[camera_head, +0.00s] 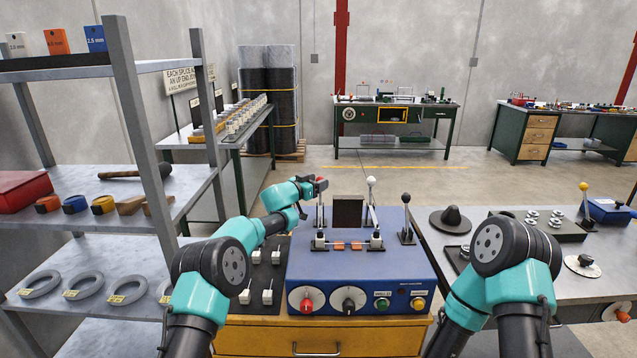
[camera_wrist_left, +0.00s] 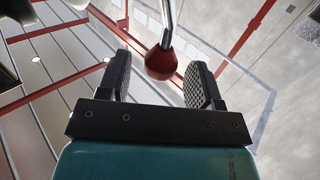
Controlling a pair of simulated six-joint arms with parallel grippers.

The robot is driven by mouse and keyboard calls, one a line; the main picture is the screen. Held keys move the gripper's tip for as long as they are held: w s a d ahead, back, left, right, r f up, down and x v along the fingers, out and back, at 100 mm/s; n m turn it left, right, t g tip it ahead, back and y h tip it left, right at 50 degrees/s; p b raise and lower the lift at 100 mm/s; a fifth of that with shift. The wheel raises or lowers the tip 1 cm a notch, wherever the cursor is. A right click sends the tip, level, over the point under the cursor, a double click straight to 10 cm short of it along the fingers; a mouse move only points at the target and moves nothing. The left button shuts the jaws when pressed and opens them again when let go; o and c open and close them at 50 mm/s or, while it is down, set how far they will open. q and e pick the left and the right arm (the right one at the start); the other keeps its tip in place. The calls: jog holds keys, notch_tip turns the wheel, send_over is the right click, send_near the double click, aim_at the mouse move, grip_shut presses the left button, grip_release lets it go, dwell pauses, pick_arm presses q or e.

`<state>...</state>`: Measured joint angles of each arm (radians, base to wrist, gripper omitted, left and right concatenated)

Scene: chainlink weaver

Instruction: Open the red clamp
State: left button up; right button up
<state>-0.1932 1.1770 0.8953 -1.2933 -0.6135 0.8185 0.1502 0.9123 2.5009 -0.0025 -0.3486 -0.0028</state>
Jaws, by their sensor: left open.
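The red clamp's lever ends in a red ball knob (camera_head: 321,180), standing up at the left of the blue machine (camera_head: 300,268). In the left wrist view the red knob (camera_wrist_left: 160,64) on its metal rod shows between the two dark fingers. My left gripper (camera_head: 312,185) is at the knob, and its jaws (camera_wrist_left: 157,72) are open with a gap on either side of it. The gripper hides part of the lever's top in the head view. My right arm shows at the right, but its gripper is out of view.
A white-knobbed lever (camera_head: 371,182) and a black-knobbed lever (camera_head: 406,199) stand just right of the red one. Two orange pieces (camera_head: 347,246) sit between the clamp blocks. A grey shelf rack (camera_head: 140,120) stands close on the left.

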pick_arm(q)
jog(key=shift+w+d, duration=0.3)
jog(key=shift+d, duration=0.05)
grip_shut()
dwell(0.6)
